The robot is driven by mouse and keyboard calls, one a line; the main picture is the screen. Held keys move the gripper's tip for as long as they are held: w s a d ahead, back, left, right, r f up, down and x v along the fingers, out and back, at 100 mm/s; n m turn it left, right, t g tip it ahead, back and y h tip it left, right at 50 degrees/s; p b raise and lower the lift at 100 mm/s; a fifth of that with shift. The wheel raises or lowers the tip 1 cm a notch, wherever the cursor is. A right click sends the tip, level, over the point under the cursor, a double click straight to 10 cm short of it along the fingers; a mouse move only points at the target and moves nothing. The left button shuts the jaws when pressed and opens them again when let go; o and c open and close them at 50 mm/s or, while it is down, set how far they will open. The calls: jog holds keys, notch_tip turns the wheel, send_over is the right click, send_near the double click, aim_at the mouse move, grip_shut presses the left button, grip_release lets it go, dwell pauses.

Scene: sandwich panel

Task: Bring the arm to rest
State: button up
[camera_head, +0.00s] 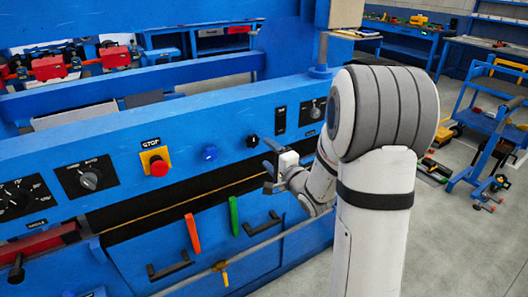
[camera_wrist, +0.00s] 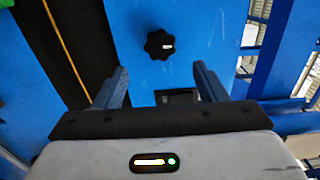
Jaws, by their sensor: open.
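My gripper (camera_head: 270,166) is in front of the blue control panel (camera_head: 60,140), near its right part, with its two fingers apart and nothing seen between them. In the wrist view, my gripper (camera_wrist: 160,78) shows its two dark fingers spread wide. A black lobed knob (camera_wrist: 160,45) with a white mark appears beyond the fingertips, apart from them. In the head view a black knob (camera_head: 252,140) sits just left of the fingers. My arm bends down from the right of the picture towards the panel.
The panel carries a red stop button (camera_head: 159,167) on yellow, a blue knob (camera_head: 210,152), a rotary switch (camera_head: 90,180), and orange (camera_head: 193,235) and green (camera_head: 233,216) handles below. A blue cart (camera_head: 490,150) stands at the right. Grey floor (camera_head: 470,235) is open before it.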

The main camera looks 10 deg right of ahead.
dwell(0.3)
jog(key=s+a+r+n+g+h+p, duration=0.1)
jog(key=s+n+g, duration=0.6)
jog(key=s, duration=0.8)
jog(key=s+a+r+n+g+h+p, duration=0.2)
jog(key=s+r+n+g+h+p, duration=0.2)
jog(key=s, duration=1.1)
jog(key=r+n+g+p, duration=0.1)
jog(key=n+g+p, duration=0.1)
jog(key=n+g, duration=0.1)
jog(key=shift+s+n+g+h, duration=0.3)
jog(key=shift+w, duration=0.1)
